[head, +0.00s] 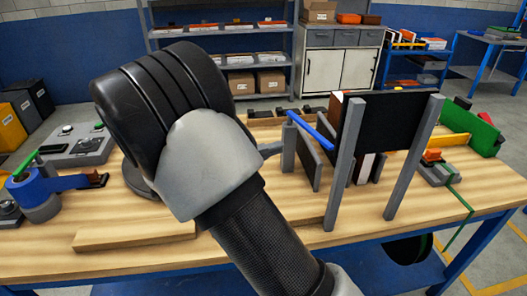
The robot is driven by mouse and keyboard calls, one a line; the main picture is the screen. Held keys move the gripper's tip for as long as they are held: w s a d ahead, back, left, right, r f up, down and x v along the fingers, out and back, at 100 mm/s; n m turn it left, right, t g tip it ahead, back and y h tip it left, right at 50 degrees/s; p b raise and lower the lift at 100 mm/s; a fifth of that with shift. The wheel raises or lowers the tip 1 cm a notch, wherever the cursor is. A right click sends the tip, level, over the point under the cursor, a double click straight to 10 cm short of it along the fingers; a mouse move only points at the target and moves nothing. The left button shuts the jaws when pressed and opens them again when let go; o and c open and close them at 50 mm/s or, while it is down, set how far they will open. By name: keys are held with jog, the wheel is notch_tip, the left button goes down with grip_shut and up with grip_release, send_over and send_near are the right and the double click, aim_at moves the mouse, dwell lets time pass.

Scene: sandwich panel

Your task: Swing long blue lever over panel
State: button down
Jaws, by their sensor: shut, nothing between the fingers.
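The long blue lever (311,131) is on top of a grey post at the left of the panel assembly and slants down to the right. The large dark panel (381,127) stands upright to its right, between two tall grey posts. My arm fills the middle left of the view and hides most of my gripper. A slim grey tip (270,150), which seems to be the shut end of my gripper, shows past my wrist. It is just left of the lever's post, below the blue bar. I cannot tell whether it touches the post.
The wooden table (300,207) carries a flat wooden board (130,236) at front left. A blue part (50,187) on a grey base stands at far left. A green panel (484,134) and an orange part (432,155) are at right. Bare tabletop shows in front of the panel.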

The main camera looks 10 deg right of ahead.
aim_at(314, 137)
jog(key=x, duration=0.9)
jog(key=shift+d, duration=0.15)
